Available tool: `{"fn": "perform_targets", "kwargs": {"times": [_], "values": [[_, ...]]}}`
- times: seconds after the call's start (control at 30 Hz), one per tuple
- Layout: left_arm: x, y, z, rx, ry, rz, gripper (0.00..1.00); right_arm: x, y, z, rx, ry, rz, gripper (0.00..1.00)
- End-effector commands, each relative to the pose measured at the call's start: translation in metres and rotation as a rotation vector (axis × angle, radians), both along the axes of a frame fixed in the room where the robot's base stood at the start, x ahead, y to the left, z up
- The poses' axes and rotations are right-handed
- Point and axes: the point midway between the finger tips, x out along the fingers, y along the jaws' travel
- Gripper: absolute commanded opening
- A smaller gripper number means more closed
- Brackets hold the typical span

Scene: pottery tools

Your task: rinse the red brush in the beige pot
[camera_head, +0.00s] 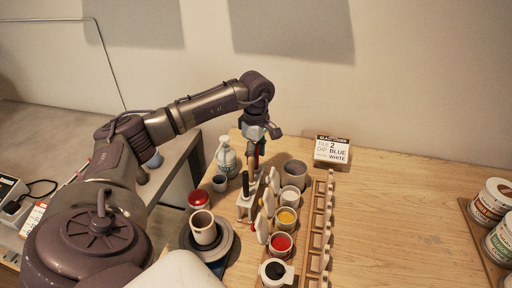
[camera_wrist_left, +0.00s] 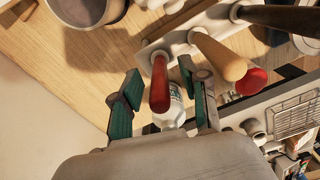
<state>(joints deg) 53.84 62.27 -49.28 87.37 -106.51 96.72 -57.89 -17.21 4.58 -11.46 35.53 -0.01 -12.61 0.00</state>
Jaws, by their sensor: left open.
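The red brush (camera_wrist_left: 159,85) stands handle up in a pale brush holder (camera_head: 246,207), beside a wooden-handled brush (camera_wrist_left: 218,55) and a dark-handled brush (camera_wrist_left: 282,19). My left gripper (camera_head: 257,158) is over the far end of the holder. In the left wrist view its fingers (camera_wrist_left: 157,95) are open, one on each side of the red handle, with a gap visible. The red brush's bristles are hidden. The beige pot (camera_head: 204,236) stands upright on a grey round wheel (camera_head: 226,238), nearer than the holder; its inside looks dark. My right gripper is not in view.
A clear bottle (camera_head: 227,160) and small grey cup (camera_head: 219,184) stand left of the holder. A red-topped jar (camera_head: 199,200) is behind the pot. Glaze cups, including yellow (camera_head: 286,218), line its right, beside a wooden rack (camera_head: 318,225). The table's right middle is clear.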

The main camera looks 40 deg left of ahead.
Motion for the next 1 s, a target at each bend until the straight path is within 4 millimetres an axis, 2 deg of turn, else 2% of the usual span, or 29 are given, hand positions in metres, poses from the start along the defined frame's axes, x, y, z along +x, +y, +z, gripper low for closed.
{"fn": "perform_targets", "kwargs": {"times": [0.13,0.27,0.6,0.7,0.83,1.0], "values": [[0.0,0.0,0.003,0.0,-0.002,0.0,0.44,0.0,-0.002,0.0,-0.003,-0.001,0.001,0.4],[0.001,0.0,0.017,0.0,-0.004,0.0,0.44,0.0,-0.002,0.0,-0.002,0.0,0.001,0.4],[0.001,0.0,0.088,-0.001,-0.005,0.0,0.44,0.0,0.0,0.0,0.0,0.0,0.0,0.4],[0.001,0.0,0.104,-0.001,-0.004,0.0,0.44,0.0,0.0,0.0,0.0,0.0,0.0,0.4],[0.001,0.0,0.116,0.0,-0.002,0.001,0.44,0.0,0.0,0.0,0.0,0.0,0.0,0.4],[0.0,0.0,0.12,0.0,0.001,0.001,0.44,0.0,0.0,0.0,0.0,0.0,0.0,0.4]]}}
